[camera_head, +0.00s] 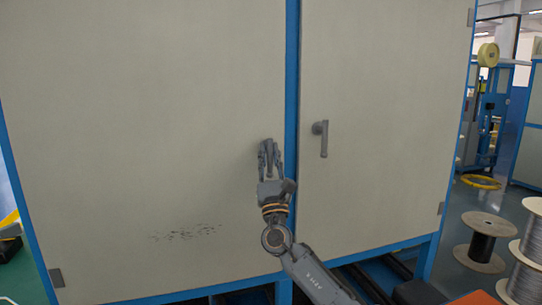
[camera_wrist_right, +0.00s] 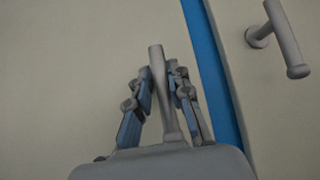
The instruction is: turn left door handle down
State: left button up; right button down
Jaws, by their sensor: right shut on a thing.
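The left door handle (camera_head: 266,146) is a grey lever on the left door, close to the blue centre post. My right gripper (camera_head: 270,158) comes up from below and covers most of it in the head view. In the right wrist view the left door handle (camera_wrist_right: 157,62) stands between the two fingers of my right gripper (camera_wrist_right: 161,88), which are shut on it. The lever runs roughly upright there, in line with the fingers. Its pivot is hidden. My left gripper is in neither view.
The right door handle (camera_head: 321,138) hangs down on the right door (camera_head: 385,90), right of the blue post (camera_head: 291,60); this handle also shows in the wrist view (camera_wrist_right: 284,38). Wire spools (camera_head: 482,242) stand on the floor at the right. The door face around my right gripper is clear.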

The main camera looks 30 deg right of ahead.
jog(key=shift+s+d+r+h, duration=0.15)
jog(key=shift+d+r+h, duration=0.2)
jog(key=shift+r, duration=0.3)
jog(key=c, duration=1.5)
grip_release()
jog(key=shift+a, duration=0.1)
jog(key=shift+o, duration=1.4)
jog(key=shift+w+f, duration=0.15)
jog(key=shift+w, duration=0.05)
jog(key=shift+w+f, duration=0.1)
jog(key=shift+f, duration=0.1)
jog(key=shift+a+f, duration=0.15)
jog(key=shift+f, duration=0.05)
jog(key=v, duration=1.1)
jog(key=shift+s, duration=0.45)
jog(key=shift+f, duration=0.1)
